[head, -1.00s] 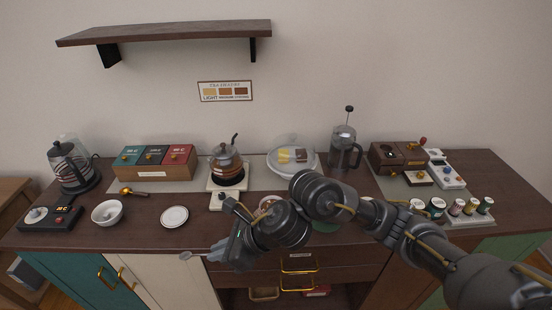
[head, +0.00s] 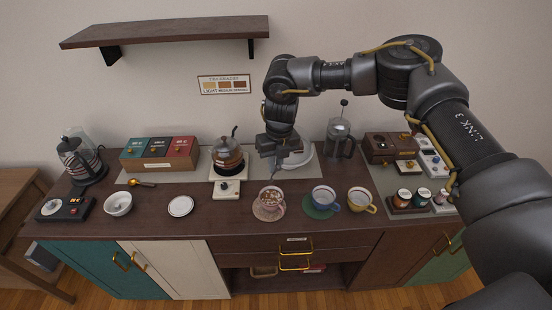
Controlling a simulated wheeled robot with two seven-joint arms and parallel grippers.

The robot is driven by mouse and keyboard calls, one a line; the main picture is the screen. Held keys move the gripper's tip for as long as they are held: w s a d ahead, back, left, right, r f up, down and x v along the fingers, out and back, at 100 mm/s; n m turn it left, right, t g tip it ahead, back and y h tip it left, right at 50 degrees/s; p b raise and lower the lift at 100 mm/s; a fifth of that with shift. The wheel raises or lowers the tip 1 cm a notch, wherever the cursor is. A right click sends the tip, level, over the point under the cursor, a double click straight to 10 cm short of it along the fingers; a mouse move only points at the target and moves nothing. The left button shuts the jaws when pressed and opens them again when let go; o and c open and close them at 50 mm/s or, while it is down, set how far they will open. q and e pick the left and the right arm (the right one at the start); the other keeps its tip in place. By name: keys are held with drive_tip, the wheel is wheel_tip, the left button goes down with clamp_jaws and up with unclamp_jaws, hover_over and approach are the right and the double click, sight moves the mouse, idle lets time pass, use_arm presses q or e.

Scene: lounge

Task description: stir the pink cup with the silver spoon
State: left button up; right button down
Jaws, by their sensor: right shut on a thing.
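I cannot tell whether the spoon's tip is inside the cup. My left gripper is not in view.
A blue cup (head: 324,197) on a green coaster and a yellow cup (head: 361,200) stand to the right. A French press (head: 341,140) is behind. My arm passes over the right side.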

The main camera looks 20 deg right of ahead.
drive_tip(key=shift+w+d+r, duration=0.1)
drive_tip(key=shift+r, duration=0.05)
wheel_tip(320, 180, down, 10)
drive_tip(key=b, duration=0.6)
idle(0.6)
drive_tip(key=shift+r, duration=0.15)
